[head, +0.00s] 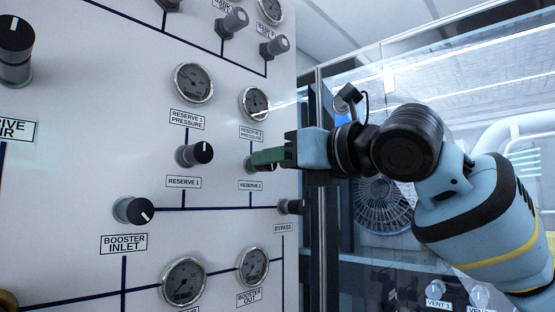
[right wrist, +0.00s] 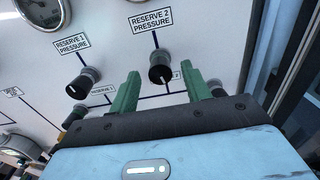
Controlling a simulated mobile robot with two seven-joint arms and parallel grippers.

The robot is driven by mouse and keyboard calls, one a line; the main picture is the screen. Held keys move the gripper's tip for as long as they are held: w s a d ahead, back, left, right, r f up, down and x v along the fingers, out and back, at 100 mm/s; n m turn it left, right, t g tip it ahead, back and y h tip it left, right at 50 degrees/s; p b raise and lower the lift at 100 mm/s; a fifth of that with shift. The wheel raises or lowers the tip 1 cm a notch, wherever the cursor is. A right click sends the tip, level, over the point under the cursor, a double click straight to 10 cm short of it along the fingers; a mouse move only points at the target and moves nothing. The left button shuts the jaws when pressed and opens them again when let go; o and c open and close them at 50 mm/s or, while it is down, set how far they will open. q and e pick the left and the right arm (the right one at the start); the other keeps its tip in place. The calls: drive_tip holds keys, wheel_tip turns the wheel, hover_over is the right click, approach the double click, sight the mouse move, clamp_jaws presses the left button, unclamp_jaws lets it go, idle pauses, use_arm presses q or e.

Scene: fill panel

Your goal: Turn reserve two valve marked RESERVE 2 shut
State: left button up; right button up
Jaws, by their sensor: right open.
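The RESERVE 2 valve is a black knob with a white pointer line on the white panel. It shows clearly in the right wrist view (right wrist: 160,67); in the head view (head: 248,164) the fingers hide most of it. My right gripper (head: 262,158) is at this knob, above the RESERVE 2 label (head: 251,185). In the right wrist view my gripper's green fingers (right wrist: 163,82) are open, with the knob in line with the gap between them. I cannot tell whether either finger touches it. My left gripper is not in view.
The RESERVE 1 knob (head: 194,154) is just left of my right gripper. The BYPASS knob (head: 290,206) is below right, and the BOOSTER INLET knob (head: 133,210) is lower left. The RESERVE 2 gauge (head: 255,103) is above. A glass partition (head: 400,80) stands right of the panel.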

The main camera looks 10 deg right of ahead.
drive_tip(key=shift+w+a, duration=0.2)
drive_tip(key=shift+w, duration=0.15)
drive_tip(key=shift+c, duration=0.3)
drive_tip(key=c, duration=0.9)
